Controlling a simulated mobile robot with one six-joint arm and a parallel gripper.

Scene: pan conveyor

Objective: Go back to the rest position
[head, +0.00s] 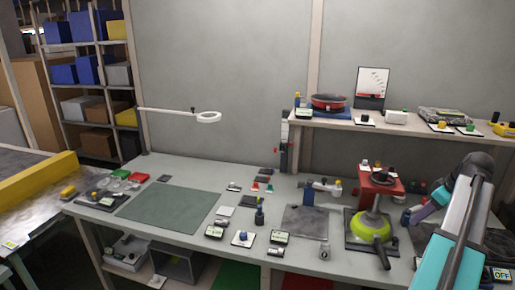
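My arm reaches in from the lower right, with a teal and grey link rising to a dark joint. From there a purple and grey part slopes down to the left. The end of it, where my gripper (407,216) seems to be, is small and dark, just right of the red press (380,184) and the green pan (370,225). I cannot make out the fingers or whether they hold anything. The green pan sits on a dark plate under the press, its dark handle pointing toward the front edge of the bench.
The grey workbench (165,252) carries a green mat (170,214), small devices and a grey pad (305,222). A shelf (350,122) above the bench holds a red pan (328,102). A ring lamp (208,117) juts over the bench. A yellow-edged conveyor (40,185) stands left.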

